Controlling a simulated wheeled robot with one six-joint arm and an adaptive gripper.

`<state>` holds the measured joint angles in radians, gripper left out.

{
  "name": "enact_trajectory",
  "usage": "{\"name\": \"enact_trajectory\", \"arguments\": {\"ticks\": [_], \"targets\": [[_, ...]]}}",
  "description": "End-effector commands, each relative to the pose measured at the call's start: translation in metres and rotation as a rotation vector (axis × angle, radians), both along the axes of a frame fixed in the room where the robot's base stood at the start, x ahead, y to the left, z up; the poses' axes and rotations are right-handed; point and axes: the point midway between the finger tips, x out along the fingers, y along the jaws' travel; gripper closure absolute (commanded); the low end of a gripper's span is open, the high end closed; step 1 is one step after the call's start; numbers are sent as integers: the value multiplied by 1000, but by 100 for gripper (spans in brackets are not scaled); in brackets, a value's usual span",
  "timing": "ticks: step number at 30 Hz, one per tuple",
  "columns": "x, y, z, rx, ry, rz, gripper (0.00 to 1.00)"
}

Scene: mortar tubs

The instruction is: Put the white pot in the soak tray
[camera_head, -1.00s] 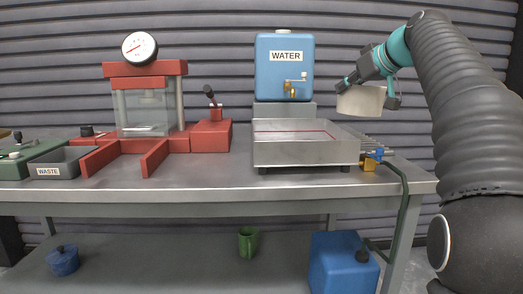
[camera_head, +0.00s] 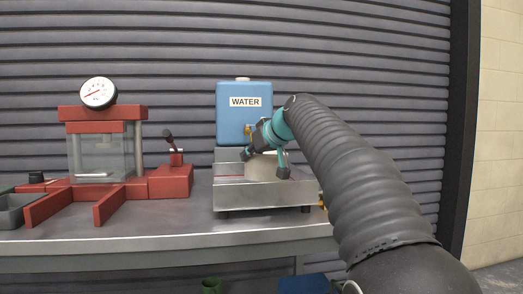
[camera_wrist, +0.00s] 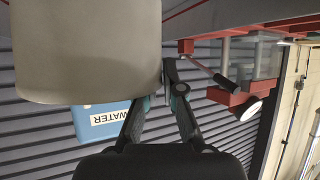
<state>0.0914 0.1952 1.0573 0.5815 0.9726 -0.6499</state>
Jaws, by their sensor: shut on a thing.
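My gripper (camera_head: 265,164) is shut on the white pot (camera_head: 262,171), with one finger on each side of it. The pot looks upright. In the head view it is at the metal soak tray (camera_head: 262,196), showing just above the front wall. I cannot tell whether its base touches the tray floor. In the wrist view the pot (camera_wrist: 88,45) fills the upper left, pale and smooth, and hides what lies behind it.
The blue water tank (camera_head: 244,112) stands close behind the tray. A red press (camera_head: 100,150) with a gauge stands to the left, with a red lever block (camera_head: 171,180) between. A grey waste bin (camera_head: 12,210) is at far left. The front bench top is clear.

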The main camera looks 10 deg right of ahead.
Motion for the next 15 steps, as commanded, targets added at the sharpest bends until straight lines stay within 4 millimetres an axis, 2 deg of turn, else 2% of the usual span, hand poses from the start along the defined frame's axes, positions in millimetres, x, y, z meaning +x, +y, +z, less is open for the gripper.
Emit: {"name": "enact_trajectory", "arguments": {"ticks": [4, 9, 15], "targets": [[0, 3, -3, -1, -7, 0, 100], [0, 3, -24, -1, -5, 0, 100], [0, 3, -38, -1, -7, 0, 100]]}}
